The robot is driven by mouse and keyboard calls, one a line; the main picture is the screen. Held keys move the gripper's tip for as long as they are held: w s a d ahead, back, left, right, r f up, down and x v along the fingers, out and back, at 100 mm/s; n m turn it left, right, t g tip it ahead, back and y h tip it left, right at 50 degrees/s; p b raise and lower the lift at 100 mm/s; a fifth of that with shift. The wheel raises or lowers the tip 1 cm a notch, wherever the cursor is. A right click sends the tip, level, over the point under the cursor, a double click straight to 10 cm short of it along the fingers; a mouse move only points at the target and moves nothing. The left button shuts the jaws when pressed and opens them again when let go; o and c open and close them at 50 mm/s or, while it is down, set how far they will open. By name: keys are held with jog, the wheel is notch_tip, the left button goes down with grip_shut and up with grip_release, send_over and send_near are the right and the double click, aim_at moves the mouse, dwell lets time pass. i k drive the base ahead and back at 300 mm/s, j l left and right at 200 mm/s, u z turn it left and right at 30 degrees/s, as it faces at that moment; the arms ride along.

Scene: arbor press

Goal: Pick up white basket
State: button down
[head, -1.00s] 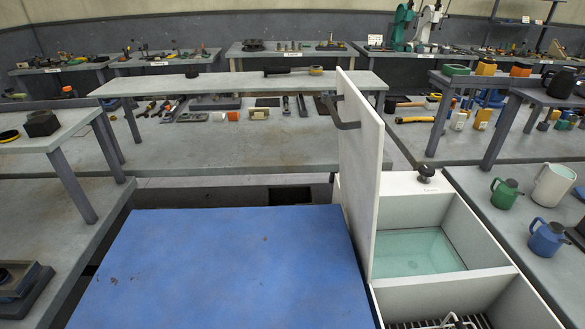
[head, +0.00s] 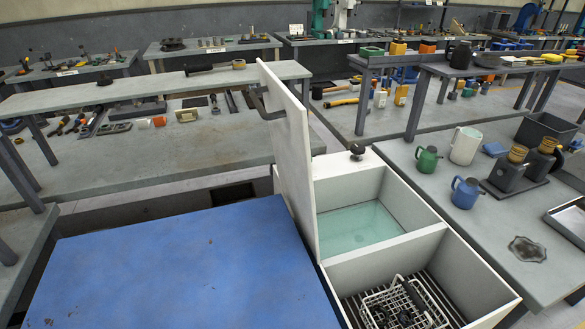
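The white basket (head: 398,301) is a small wire basket in the head view at the lower right. It sits on a dark slatted rack (head: 440,292) inside the near compartment of a white open-topped box (head: 474,277). Dark parts show in or over the basket; I cannot tell exactly what they are. The far compartment holds a flat pale-green surface (head: 358,229). A white lid (head: 287,150) with a dark handle stands upright at the box's left side. My gripper is not in view.
A blue surface (head: 180,265) fills the lower left. The right-hand grey table (head: 490,215) bears a green jug (head: 427,159), a blue jug (head: 465,192), a white pitcher (head: 465,145) and a dark bin (head: 544,134). Tool-covered benches stand behind.

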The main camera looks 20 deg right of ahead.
aim_at(418, 302)
jog(key=k+j, duration=0.2)
jog(key=k, duration=0.25)
jog(key=k+j+z, duration=0.1)
jog(key=k, duration=0.4)
